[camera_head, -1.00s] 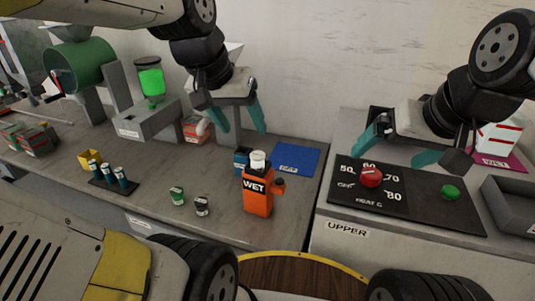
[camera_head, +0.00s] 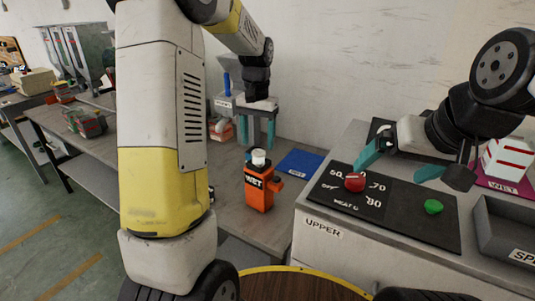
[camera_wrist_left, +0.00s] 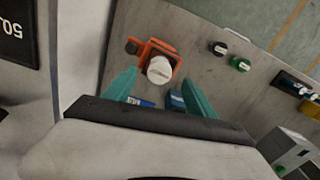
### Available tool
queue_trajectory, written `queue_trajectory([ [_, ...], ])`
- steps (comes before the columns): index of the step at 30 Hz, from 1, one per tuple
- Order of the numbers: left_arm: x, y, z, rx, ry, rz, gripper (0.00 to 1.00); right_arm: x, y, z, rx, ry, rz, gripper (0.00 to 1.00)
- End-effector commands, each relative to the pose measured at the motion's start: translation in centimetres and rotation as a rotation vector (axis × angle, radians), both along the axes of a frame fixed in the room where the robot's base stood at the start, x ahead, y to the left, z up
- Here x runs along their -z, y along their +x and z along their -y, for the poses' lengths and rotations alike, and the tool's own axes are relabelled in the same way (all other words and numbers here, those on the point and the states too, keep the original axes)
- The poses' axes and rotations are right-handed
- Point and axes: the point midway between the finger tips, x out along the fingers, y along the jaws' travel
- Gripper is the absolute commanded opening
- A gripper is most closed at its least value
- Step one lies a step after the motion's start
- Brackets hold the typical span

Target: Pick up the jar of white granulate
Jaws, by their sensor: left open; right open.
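A white round-topped item (camera_head: 259,157), which looks like the jar, shows at the top of the orange holder marked WET (camera_head: 258,190) on the bench. Whether it stands in the holder or is part of it, I cannot tell, and no granulate is visible. In the left wrist view the white top (camera_wrist_left: 160,70) lies between the line of my teal fingers, beside the orange body (camera_wrist_left: 150,52). My left gripper (camera_head: 257,133) is open and empty, above and apart from it. My right gripper (camera_head: 400,165) is open and empty over the control panel at the right.
A control panel (camera_head: 385,218) with a red knob (camera_head: 355,182) and a green button (camera_head: 433,206) lies at the right. A blue mat (camera_head: 301,162) is behind the holder. A grey tray (camera_head: 485,235) sits far right.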

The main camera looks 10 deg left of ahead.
Motion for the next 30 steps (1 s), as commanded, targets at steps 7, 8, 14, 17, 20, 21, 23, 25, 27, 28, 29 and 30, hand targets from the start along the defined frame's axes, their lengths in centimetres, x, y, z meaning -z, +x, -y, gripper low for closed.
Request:
queue_trajectory([
  [7, 3.6, -0.2, 0.0, 0.000, 0.000, -0.003, 0.64, 0.0, 0.0, 0.0, 0.000, 0.000, 0.000, 1.00],
  [8, 4.0, -0.2, 0.0, -0.001, 0.000, -0.003, 0.64, 0.0, 0.0, 0.0, 0.000, 0.000, 0.000, 1.00],
  [14, 5.5, -0.1, 0.0, -0.001, 0.000, 0.001, 0.64, 0.0, 0.0, 0.0, 0.000, 0.000, 0.000, 1.00],
  [17, 5.5, -0.1, 0.0, -0.001, 0.000, 0.001, 0.64, 0.0, 0.0, 0.0, 0.000, 0.000, 0.000, 1.00],
  [20, 5.4, -0.1, 0.0, -0.001, 0.000, 0.001, 0.62, 0.0, 0.0, 0.0, 0.000, 0.000, 0.000, 1.00],
  [21, 5.4, -0.1, 0.0, -0.001, 0.000, 0.001, 0.55, 0.0, 0.0, 0.0, 0.000, 0.000, 0.000, 1.00],
  [23, 5.4, -0.1, 0.0, -0.001, 0.000, 0.002, 0.43, 0.0, 0.0, 0.0, 0.000, 0.000, 0.000, 1.00],
  [25, 5.4, -0.1, 0.0, -0.001, 0.000, 0.002, 0.29, 0.0, 0.0, 0.0, 0.000, 0.000, 0.000, 1.00],
  [27, 5.4, -0.1, 0.0, 0.000, 0.000, 0.002, 0.15, 0.0, 0.0, 0.0, 0.000, 0.000, 0.000, 1.00],
  [28, 5.4, -0.1, 0.0, 0.000, 0.000, 0.002, 0.09, 0.0, 0.0, 0.0, 0.000, 0.000, 0.000, 1.00],
  [29, 5.4, -0.1, 0.0, 0.000, 0.000, 0.002, 0.04, 0.0, 0.0, 0.0, 0.000, 0.000, 0.000, 1.00],
  [30, 5.4, -0.1, 0.0, 0.000, 0.000, 0.002, 0.00, 0.0, 0.0, 0.0, 0.000, 0.000, 0.000, 1.00],
])
